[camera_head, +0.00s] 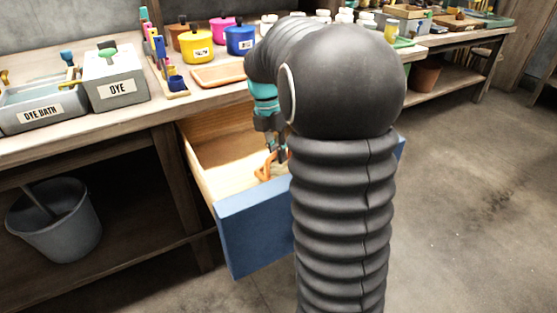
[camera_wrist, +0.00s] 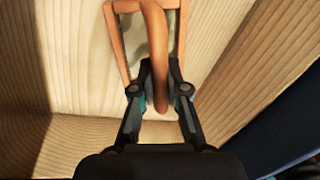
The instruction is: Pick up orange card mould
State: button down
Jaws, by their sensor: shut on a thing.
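The orange card mould (camera_head: 268,169) is in the open drawer (camera_head: 243,228) with the blue front. In the wrist view the mould (camera_wrist: 154,40) shows as an orange-brown frame with a bar or handle running toward me. My gripper (camera_wrist: 160,88) is shut on this handle, with one finger on each side. In the head view my gripper (camera_head: 270,145) reaches down into the drawer. My own arm hides the right part of the drawer. I cannot tell whether the mould touches the drawer floor.
The workbench above the drawer holds a dye box (camera_head: 115,82), a dye bath (camera_head: 40,105), yellow (camera_head: 198,46) and blue (camera_head: 240,40) pots and an orange tray (camera_head: 218,75). A grey bucket (camera_head: 55,220) stands on the shelf below. The floor at right is clear.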

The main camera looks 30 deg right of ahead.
notch_tip(320, 180, up, 15)
jog(key=p, duration=0.1)
jog(key=shift+f, duration=0.2)
jog(key=shift+a, duration=0.1)
